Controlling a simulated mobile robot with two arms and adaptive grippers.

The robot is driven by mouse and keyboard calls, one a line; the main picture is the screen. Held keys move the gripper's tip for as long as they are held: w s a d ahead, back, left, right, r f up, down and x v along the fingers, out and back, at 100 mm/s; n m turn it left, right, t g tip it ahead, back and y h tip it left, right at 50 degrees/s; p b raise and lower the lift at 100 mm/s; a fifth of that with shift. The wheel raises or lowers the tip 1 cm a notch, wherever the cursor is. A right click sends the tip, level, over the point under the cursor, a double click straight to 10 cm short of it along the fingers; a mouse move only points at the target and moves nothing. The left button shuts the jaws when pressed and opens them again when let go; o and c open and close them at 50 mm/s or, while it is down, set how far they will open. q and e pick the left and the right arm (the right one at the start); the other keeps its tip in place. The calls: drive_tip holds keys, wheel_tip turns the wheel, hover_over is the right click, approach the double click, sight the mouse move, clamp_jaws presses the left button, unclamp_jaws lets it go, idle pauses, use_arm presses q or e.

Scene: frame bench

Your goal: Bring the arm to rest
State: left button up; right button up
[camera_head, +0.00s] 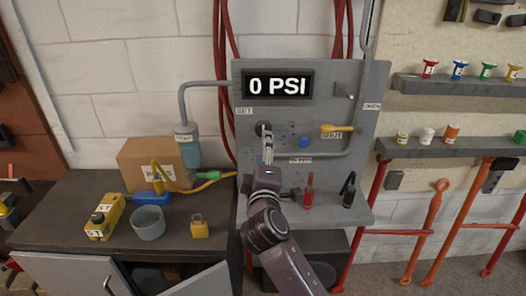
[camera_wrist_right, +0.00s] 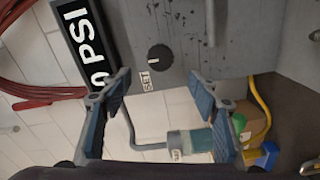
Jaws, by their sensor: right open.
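My right arm rises from the bottom of the head view, and its gripper (camera_head: 267,136) is in front of the grey panel (camera_head: 325,95), by the round dark knob marked SET (camera_head: 259,128). In the right wrist view the gripper (camera_wrist_right: 158,76) is open, with nothing between its fingers. The knob (camera_wrist_right: 159,58) shows beyond the fingertips, apart from both fingers; how far off it is I cannot tell. The display reads 0 PSI (camera_head: 278,86) and also shows in the wrist view (camera_wrist_right: 82,40). My left gripper is not in view.
A yellow lever (camera_head: 337,128) and a blue button (camera_head: 304,142) are on the panel. A red screwdriver (camera_head: 309,190) stands on its lower shelf. A dark bench (camera_head: 60,215) at the left holds a cardboard box (camera_head: 140,158), a grey cup (camera_head: 148,222) and a yellow padlock (camera_head: 199,229).

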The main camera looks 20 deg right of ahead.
drive_tip(key=s+d+f+m+g+y, duration=0.1)
drive_tip(key=s+d+f+m+g, duration=0.2)
drive_tip(key=s+f, duration=0.7)
drive_tip(key=s+d+f+m+g+y, duration=0.1)
drive_tip(key=s+f+m+g, duration=0.3)
drive_tip(key=s+f, duration=0.55)
drive_tip(key=s+a+f+m+g+y, duration=0.15)
drive_tip(key=s+f+g, duration=0.3)
drive_tip(key=s, duration=0.55)
drive_tip(key=s+a+f+m+g+y, duration=0.1)
drive_tip(key=s+f+m+g+y, duration=0.3)
drive_tip(key=s, duration=0.6)
wheel_tip(320, 180, down, 29)
drive_tip(key=s+n+h+b, duration=0.1)
drive_tip(key=n+h+b, duration=0.1)
drive_tip(key=n+b, duration=0.1)
drive_tip(key=s+d+f+b, duration=0.2)
drive_tip(key=s+d+f, duration=0.1)
drive_tip(key=s+f, duration=1.5)
drive_tip(key=shift+f+g, duration=0.45)
drive_tip(key=shift+f, duration=0.5)
